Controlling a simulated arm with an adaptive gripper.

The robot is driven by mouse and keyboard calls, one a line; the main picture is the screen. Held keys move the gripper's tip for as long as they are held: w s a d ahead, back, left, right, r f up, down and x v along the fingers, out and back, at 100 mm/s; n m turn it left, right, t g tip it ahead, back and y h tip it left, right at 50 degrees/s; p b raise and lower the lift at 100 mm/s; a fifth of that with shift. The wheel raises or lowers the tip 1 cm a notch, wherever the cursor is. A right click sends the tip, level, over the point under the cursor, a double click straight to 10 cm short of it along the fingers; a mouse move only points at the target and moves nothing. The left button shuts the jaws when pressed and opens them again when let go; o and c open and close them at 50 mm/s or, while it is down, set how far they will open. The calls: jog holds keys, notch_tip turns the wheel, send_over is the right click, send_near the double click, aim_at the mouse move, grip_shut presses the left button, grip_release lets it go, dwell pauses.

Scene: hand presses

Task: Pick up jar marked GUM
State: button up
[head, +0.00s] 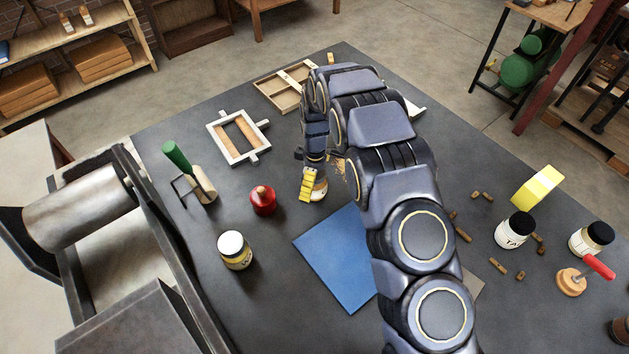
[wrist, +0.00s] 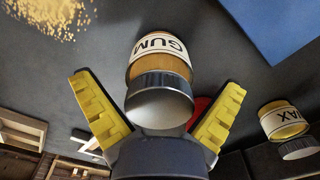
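The jar marked GUM (wrist: 162,55) is in the wrist view, with an amber body, a white label and a grey lid (wrist: 158,96). Its lid end lies between the two yellow fingers of my gripper (wrist: 160,112). The fingers are spread, with a visible gap on each side of the lid. In the head view my gripper (head: 311,186) is low over the table, and the jar (head: 321,188) shows partly behind a yellow finger. Its label cannot be read there.
A red pot (head: 263,200) and a white-lidded jar (head: 235,251) stand left of my gripper. A blue sheet (head: 338,258) lies nearer. A jar marked WAX (wrist: 285,121) shows in the wrist view. Wooden frames (head: 238,136) lie beyond.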

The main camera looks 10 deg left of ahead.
jog(key=c, duration=1)
